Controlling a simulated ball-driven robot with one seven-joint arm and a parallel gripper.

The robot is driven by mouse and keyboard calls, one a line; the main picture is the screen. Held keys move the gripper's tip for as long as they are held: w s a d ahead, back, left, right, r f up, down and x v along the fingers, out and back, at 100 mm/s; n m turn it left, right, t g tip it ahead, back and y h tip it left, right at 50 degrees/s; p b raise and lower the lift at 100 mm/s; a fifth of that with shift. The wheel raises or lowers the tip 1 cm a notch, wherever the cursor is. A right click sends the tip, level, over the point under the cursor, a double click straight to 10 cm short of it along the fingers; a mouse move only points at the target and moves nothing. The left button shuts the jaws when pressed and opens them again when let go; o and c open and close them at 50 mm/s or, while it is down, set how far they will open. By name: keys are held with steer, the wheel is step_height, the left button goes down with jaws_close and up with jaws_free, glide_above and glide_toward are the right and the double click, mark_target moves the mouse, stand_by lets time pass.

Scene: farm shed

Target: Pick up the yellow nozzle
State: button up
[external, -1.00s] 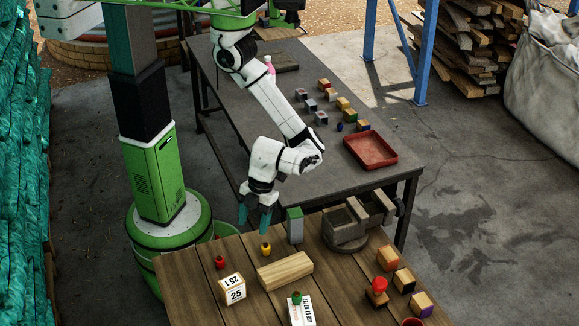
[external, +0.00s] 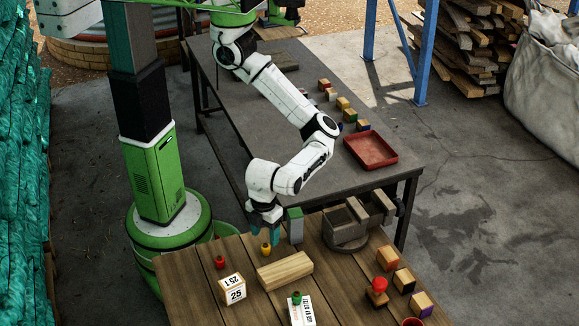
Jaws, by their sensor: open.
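The yellow nozzle (external: 266,249) stands upright on the wooden table (external: 205,285), near its far edge, with a dark tip. My gripper (external: 265,231) is pointing down just above and behind the nozzle, with its teal fingers apart and nothing between them that I can see. The fingertips look close to the nozzle's top; whether they touch it or straddle it cannot be told from this view.
A red nozzle (external: 220,262) stands to the left. A grey-green block (external: 294,225) stands close on the right, beside a vise (external: 345,225). A wooden block (external: 284,270) and a calendar cube (external: 232,289) lie in front. A green-topped nozzle (external: 296,298) is nearer the camera.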

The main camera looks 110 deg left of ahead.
mark_target(266, 244)
steer(key=shift+a+f+p, duration=0.15)
steer(key=shift+f+p, duration=0.25)
steer(key=shift+f, duration=1.8)
jaws_close()
steer(key=shift+r, duration=0.1)
